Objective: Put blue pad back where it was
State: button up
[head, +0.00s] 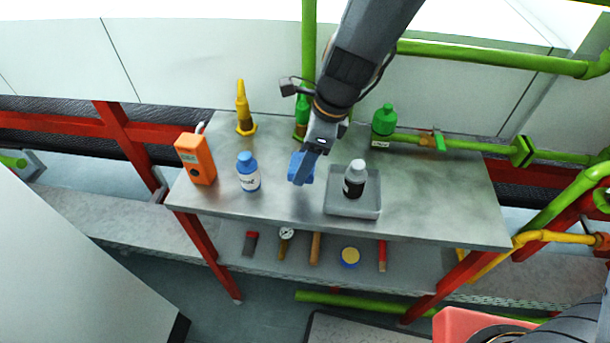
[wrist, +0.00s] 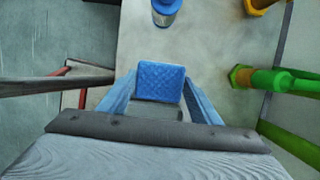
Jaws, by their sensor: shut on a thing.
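The blue pad (wrist: 160,82) has a quilted face and sits between the two blue fingers of my gripper (wrist: 158,100) in the wrist view. My gripper is shut on it. In the head view my gripper (head: 302,168) hangs over the middle of the metal table (head: 270,205), between the blue-capped bottle and the grey tray. There the pad and the blue fingers blend together, so I cannot tell them apart. The pad seems to be above the tabletop, but the gap is hard to judge.
Left are an orange meter (head: 195,160) and a blue-capped bottle (head: 248,172). Right is a grey tray (head: 352,207) holding a black bottle (head: 354,180). Yellow (head: 244,110) and green (head: 383,122) bottles stand behind. The table's front left and right side are clear. Several tools lie on the lower shelf (head: 265,262).

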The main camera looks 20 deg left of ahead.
aim_at(305, 189)
jog(key=shift+f, duration=3)
jog(key=shift+b, duration=0.3)
jog(key=shift+f, duration=0.2)
jog(key=o, duration=1)
jog(key=shift+d+r, duration=0.1)
jog(key=shift+r, duration=0.45)
jog(key=v, duration=1.1)
jog(key=shift+d+r, duration=0.15)
jog(key=shift+d, duration=0.05)
